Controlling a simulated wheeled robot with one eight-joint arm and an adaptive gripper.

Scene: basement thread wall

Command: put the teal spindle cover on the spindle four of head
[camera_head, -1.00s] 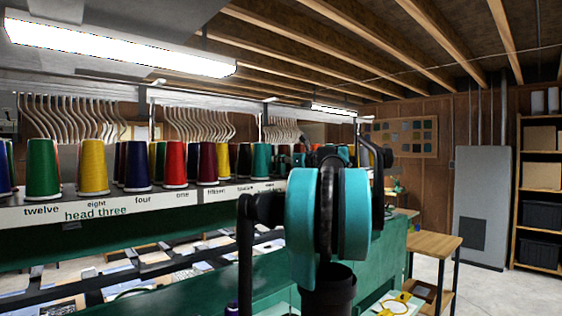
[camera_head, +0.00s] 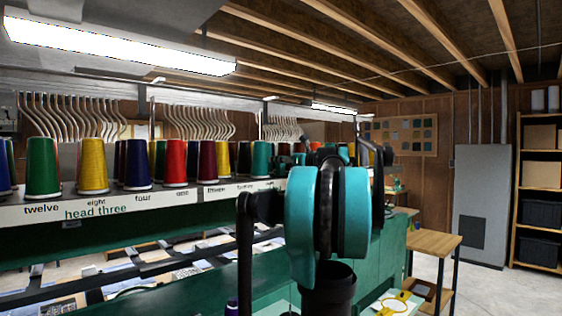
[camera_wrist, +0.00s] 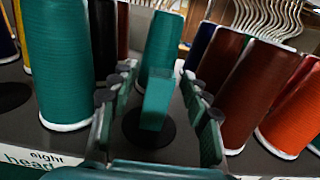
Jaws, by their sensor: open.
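In the wrist view, a small, blocky teal spindle cover (camera_wrist: 157,103) stands nearly upright over a round black spindle base (camera_wrist: 150,129). My gripper (camera_wrist: 157,115) is open, with one finger on each side of the cover. Gaps show between cover and fingers. I cannot tell how fully the cover is seated. The label "eight" shows to the left; the label under this spindle is hidden by my gripper. In the head view, my arm hides the gripper and the cover.
A large teal thread cone (camera_wrist: 66,65) stands close on the left, another teal cone (camera_wrist: 162,45) behind. Brown cones (camera_wrist: 254,95) and an orange cone (camera_wrist: 290,115) stand on the right. In the head view, the thread rack (camera_head: 140,205) runs along the left; a wooden table (camera_head: 434,243) stands right.

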